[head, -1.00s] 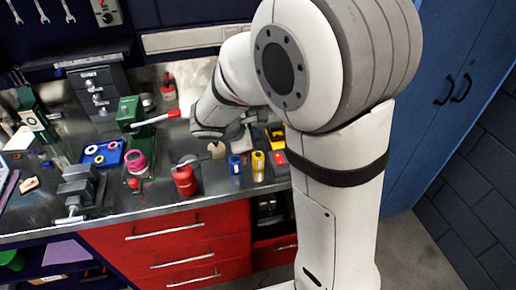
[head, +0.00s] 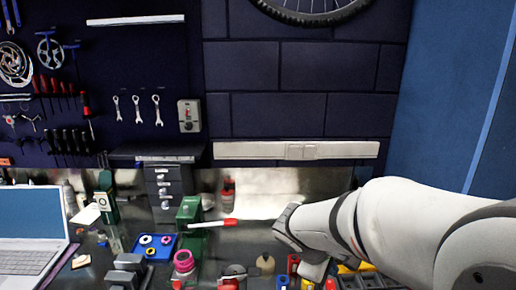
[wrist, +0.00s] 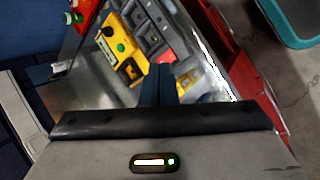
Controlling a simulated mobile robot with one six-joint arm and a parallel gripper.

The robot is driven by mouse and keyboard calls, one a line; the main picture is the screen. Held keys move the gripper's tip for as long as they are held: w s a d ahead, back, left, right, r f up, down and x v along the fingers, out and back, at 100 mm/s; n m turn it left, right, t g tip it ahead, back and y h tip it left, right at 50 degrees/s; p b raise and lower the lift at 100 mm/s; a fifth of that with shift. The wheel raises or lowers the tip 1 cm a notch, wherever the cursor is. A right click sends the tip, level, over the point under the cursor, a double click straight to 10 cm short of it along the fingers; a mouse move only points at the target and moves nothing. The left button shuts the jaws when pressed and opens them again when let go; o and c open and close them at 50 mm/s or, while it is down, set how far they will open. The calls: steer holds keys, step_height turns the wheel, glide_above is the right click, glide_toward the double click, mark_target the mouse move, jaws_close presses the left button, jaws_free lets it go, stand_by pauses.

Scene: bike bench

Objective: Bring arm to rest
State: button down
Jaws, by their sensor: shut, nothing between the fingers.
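My arm reaches in from the right of the head view, bent low over the right part of the bench (head: 225,262). My gripper (wrist: 160,72) shows in the wrist view as dark fingers held together, with nothing between them. It is over the bench near a yellow box with a green button (wrist: 120,46) and a grey compartment tray (wrist: 158,25). I cannot tell whether it touches anything. In the head view the fingers are hidden or too small to make out.
A laptop (head: 30,232), a blue tray with rings (head: 153,247), a pink roll (head: 184,262), a green tool with a red-tipped handle (head: 190,210) and a small drawer cabinet (head: 168,190) crowd the bench. A blue cabinet (head: 450,90) stands at right.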

steer(key=s+a+r+m+y, duration=0.1)
steer(key=s+m+y, duration=0.2)
steer(key=s+m, duration=0.2)
steer(key=s+a+r+m+y, duration=0.1)
steer(key=s+r+m+y, duration=0.1)
steer(key=s+m, duration=0.3)
steer(key=s+y, duration=0.1)
steer(key=s, duration=0.2)
steer(key=shift+s+a+r, duration=0.15)
steer(key=shift+s+a, duration=0.1)
steer(key=shift+a, duration=0.05)
